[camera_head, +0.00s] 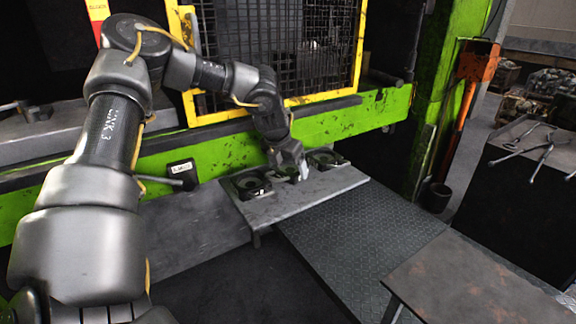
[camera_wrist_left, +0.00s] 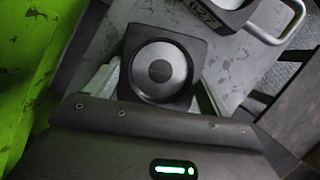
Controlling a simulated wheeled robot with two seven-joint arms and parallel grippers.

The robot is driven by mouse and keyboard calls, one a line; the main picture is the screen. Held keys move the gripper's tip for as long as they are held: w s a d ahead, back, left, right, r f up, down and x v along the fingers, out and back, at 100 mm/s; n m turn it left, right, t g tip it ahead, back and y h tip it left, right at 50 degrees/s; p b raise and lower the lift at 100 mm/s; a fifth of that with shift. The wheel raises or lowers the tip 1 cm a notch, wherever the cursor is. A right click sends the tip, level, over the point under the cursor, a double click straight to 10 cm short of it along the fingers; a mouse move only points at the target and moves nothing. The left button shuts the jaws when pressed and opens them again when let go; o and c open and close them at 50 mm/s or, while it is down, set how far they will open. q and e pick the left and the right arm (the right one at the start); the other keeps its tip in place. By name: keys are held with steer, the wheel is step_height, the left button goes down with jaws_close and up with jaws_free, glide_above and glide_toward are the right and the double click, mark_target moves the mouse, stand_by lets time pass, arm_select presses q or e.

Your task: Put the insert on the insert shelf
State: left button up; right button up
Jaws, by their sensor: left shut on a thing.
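My left gripper (camera_head: 298,172) reaches down over the grey insert shelf (camera_head: 300,198) in front of the green press. It is shut on an insert, a dark square block with a round grey disc. In the left wrist view this insert (camera_wrist_left: 160,70) sits between the two fingers, over or on the shelf surface (camera_wrist_left: 222,62). Whether it touches the shelf is hard to tell. One more dark insert (camera_head: 250,187) lies on the shelf to the left, and another (camera_head: 327,159) to the right. My right gripper is not in view.
The green press beam (camera_head: 345,118) runs close behind the shelf, below a yellow-framed mesh guard (camera_head: 280,45). A labelled part with a metal handle (camera_wrist_left: 283,25) is near the held insert. A brown table (camera_head: 490,285) stands front right. The shelf's front strip is bare.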

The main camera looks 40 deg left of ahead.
arm_select(q)
steer(key=o, duration=1.7)
steer(key=shift+o, duration=1.3)
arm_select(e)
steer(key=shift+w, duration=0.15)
arm_select(q)
steer(key=shift+r, duration=0.25)
steer(key=v, duration=1.1)
steer(key=shift+s+r+b, duration=0.3)
steer(key=shift+b, duration=0.1)
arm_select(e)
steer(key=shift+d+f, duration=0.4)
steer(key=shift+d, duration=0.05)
arm_select(q)
steer(key=shift+d, duration=0.1)
